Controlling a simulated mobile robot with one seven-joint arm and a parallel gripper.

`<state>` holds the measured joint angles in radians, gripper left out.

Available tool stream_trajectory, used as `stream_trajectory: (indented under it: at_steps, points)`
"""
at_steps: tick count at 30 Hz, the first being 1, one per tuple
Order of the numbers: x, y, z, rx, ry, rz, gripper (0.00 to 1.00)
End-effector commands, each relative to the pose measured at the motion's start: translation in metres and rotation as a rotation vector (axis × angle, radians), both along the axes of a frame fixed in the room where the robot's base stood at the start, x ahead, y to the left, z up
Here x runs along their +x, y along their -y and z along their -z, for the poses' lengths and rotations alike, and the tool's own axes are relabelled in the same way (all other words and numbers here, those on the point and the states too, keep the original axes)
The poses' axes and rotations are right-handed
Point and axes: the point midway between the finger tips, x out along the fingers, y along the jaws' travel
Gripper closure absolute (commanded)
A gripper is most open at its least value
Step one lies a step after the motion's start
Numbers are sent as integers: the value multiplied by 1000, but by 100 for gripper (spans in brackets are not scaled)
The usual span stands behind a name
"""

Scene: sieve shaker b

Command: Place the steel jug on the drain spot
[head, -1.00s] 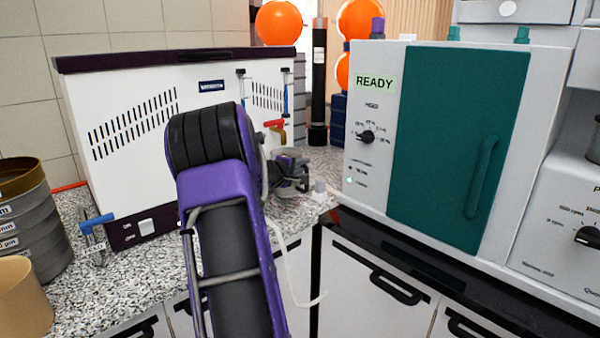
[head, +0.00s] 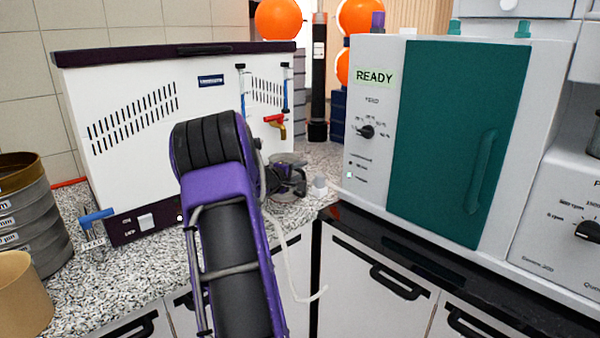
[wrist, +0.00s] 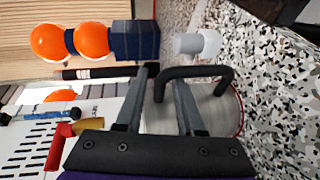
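The steel jug (head: 290,162) is at the back of the speckled counter, right of and below the red-handled tap; my gripper partly hides it. In the wrist view the jug's grey body (wrist: 216,112) and black loop handle (wrist: 197,73) show behind the fingers. My gripper (wrist: 158,100) is open at the handle, with one side of the loop between its two separated fingers and visible gaps on both sides. A thin red arc (wrist: 240,108) curves along the jug's edge; I cannot tell whether it marks the drain spot. The jug's base is not clear.
The white bath (head: 150,100) with its red-handled tap (head: 275,122) stands behind my arm. A small pale cylinder (head: 320,187) sits right of the jug. The green-doored oven (head: 445,140) is at right. Stacked sieves (head: 35,215) and a tan cup (head: 22,295) are at left.

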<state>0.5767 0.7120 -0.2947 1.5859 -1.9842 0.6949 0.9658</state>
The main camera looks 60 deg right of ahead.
Motion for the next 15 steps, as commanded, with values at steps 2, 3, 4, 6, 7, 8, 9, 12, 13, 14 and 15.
stream_trajectory:
  at_steps: [2,3,4,6,7,8,9,12,13,14,15]
  points:
    - [0,0,0,0,0,0,56]
    - [0,0,0,0,0,0,56]
    - [0,0,0,0,0,0,56]
    - [0,0,0,0,0,0,56]
    - [0,0,0,0,0,0,56]
    - [0,0,0,0,0,0,56]
    - [0,0,-1,0,0,0,56]
    - [0,0,-4,0,0,0,56]
    - [0,-1,-6,1,0,0,56]
    - [1,-6,-4,1,1,-1,56]
    - [0,-13,-5,1,2,-2,56]
